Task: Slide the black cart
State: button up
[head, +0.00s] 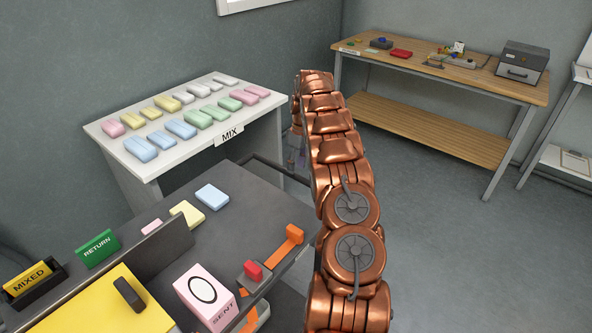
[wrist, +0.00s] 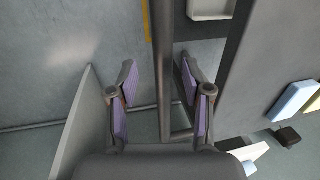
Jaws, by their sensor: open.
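The black cart (head: 240,216) has a dark flat top and stands in the lower left of the head view. A thin dark handle bar (head: 270,166) sticks out from its far side. In the wrist view a dark bar (wrist: 164,60), which looks like this handle, runs up between the fingers. My gripper (wrist: 159,80) is open, with one purple-padded finger on each side of the bar, and no clear contact shows. In the head view my copper arm hides most of the gripper.
A white table (head: 108,128) labelled MIX, with several coloured bars, stands beyond the cart. On the cart lie a blue bar (head: 212,196), a yellow bar (head: 187,213) and a pink SENT box (head: 205,297). A wooden workbench (head: 440,75) stands back right. Floor between is clear.

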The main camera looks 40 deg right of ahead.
jog(key=r, duration=0.2)
jog(key=d+r, duration=0.1)
jog(key=r, duration=0.1)
jog(key=shift+r, duration=0.35)
dwell(0.3)
